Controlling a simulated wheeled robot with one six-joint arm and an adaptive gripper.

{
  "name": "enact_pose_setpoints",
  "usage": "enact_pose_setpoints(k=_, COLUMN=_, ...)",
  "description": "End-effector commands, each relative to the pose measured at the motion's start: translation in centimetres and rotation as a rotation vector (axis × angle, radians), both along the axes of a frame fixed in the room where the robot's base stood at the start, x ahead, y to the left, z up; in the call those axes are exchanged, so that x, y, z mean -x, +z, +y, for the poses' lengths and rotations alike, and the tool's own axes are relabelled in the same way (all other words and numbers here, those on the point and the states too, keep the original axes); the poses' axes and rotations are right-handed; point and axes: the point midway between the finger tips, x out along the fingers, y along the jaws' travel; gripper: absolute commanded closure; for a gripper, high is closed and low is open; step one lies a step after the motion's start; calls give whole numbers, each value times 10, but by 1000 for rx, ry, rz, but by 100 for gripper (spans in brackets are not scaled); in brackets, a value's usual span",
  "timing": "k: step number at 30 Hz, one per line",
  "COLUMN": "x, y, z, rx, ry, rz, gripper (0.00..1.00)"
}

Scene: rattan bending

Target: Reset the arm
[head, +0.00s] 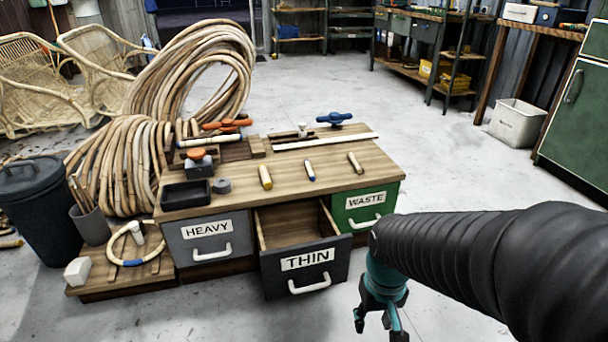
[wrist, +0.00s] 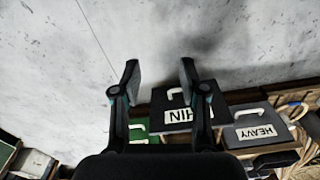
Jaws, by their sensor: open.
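My arm comes in from the right in the head view, and my gripper (head: 381,322) hangs low in front of the bench, to the right of the pulled-out THIN drawer (head: 306,268). In the wrist view my gripper (wrist: 159,82) is open, with nothing between its fingers and grey floor behind them. The THIN drawer (wrist: 176,103) shows upside down there, partly hidden by a finger. The HEAVY drawer (head: 208,242) and the green WASTE drawer (head: 364,206) look shut. Three short rods, with yellow (head: 265,177), blue (head: 309,171) and brown (head: 355,163) colouring, lie apart on the bench top (head: 290,197).
Large rattan coils (head: 190,80) stand behind and left of the bench. A black bin (head: 40,215) and a low wooden platform (head: 118,278) with a rattan ring are at left. A green cabinet (head: 580,125) stands at right. The floor (head: 450,150) right of the bench is clear.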

Motion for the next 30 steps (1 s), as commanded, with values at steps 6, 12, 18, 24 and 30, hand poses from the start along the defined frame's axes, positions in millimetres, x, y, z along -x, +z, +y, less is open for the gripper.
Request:
enact_pose_setpoints(k=6, x=17, y=74, z=-9, rx=-14, ry=-39, rz=-139, gripper=57)
enact_pose_setpoints(k=12, x=25, y=133, z=-16, rx=-24, ry=-65, rz=-321, gripper=57)
enact_pose_setpoints(k=18, x=35, y=170, z=-22, rx=-28, ry=-85, rz=-440, gripper=57)
enact_pose_setpoints(k=24, x=38, y=182, z=-25, rx=-26, ry=-97, rz=-469, gripper=57)
enact_pose_setpoints(k=30, x=38, y=180, z=-25, rx=-26, ry=-97, rz=-468, gripper=57)
